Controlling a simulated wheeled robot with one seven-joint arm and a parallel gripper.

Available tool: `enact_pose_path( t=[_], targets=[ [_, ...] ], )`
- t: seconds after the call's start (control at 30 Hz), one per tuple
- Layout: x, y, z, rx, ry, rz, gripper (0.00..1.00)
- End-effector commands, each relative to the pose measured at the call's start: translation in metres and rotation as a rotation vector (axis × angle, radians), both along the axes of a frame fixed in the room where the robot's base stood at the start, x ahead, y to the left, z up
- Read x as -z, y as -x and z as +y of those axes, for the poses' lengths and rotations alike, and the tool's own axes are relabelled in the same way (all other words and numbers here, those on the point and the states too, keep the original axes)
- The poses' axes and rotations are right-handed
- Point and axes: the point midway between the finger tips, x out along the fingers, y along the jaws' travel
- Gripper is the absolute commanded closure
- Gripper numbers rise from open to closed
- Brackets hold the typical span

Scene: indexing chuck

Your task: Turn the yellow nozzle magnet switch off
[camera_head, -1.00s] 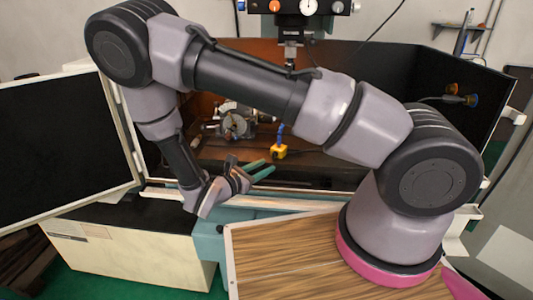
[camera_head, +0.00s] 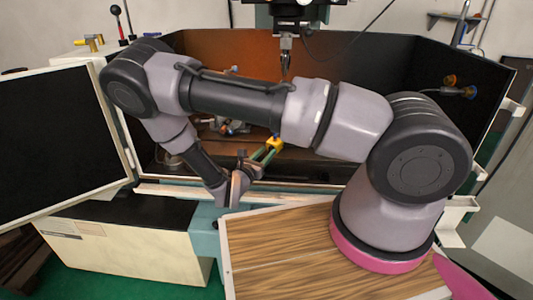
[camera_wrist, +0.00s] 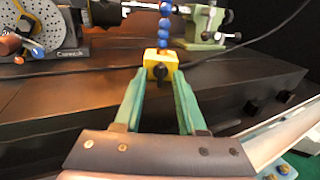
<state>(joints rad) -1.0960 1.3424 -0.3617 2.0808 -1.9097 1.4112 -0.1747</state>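The yellow nozzle magnet base (camera_wrist: 161,57) stands on the dark machine bed in the wrist view, with a blue segmented nozzle hose (camera_wrist: 164,28) rising from it. A black switch knob (camera_wrist: 160,74) is on its near face. My gripper (camera_wrist: 160,78) is open, its two green fingers pointing at the block with the knob between the tips in the picture. I cannot tell whether the fingers touch it. In the head view the yellow block (camera_head: 275,143) is just beyond the fingertips of my gripper (camera_head: 266,152), and my arm hides most of the hose.
The indexing chuck's dial plate (camera_wrist: 52,22) stands at left in the wrist view, with an orange-tipped handle (camera_wrist: 10,44). A green tailstock (camera_wrist: 207,28) is behind at right. A thin black cable (camera_wrist: 265,36) crosses at right. The enclosure's front sill (camera_head: 300,198) lies below.

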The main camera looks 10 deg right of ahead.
Motion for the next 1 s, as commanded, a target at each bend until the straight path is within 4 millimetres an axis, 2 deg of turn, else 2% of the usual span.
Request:
enact_pose_path(
  t=[0.37, 0.4, 0.47, 0.5, 1.0],
  targets=[
    [-0.0001, -0.0049, -0.0043, 0.000, 0.000, 0.000, 0.60],
    [-0.0001, -0.0048, -0.0042, 0.000, 0.000, 0.000, 0.75],
    [-0.0001, -0.0048, -0.0042, 0.000, 0.000, 0.000, 0.98],
    [-0.0001, -0.0048, -0.0041, 0.000, 0.000, 0.000, 1.00],
    [0.0002, -0.0044, -0.0037, -0.001, 0.063, 0.055, 1.00]
  ],
)
